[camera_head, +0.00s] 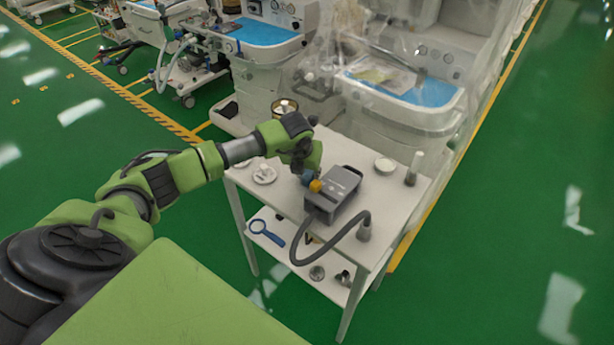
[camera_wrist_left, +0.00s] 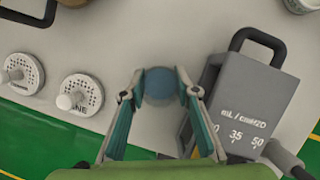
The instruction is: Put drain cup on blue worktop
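A small round blue cup, which I take to be the drain cup (camera_wrist_left: 160,86), shows between my left fingertips in the left wrist view. My left gripper (camera_head: 307,178) is low over the white table, left of the grey box. Its two fingers (camera_wrist_left: 160,80) meet the cup's sides and look shut on it. The cup's lower part is hidden, so I cannot tell whether it touches the table. A blue worktop (camera_head: 262,33) is on the machine at the back. Another blue worktop (camera_head: 425,93) lies behind clear plastic sheeting. My right gripper is not in view.
The grey box (camera_head: 338,190) with handle and hose stands close right of the gripper; it also shows in the wrist view (camera_wrist_left: 236,105). White discs (camera_head: 264,174) lie left. A brass-rimmed round item (camera_head: 285,107) is behind. A grey-white cylinder (camera_head: 414,168) stands right.

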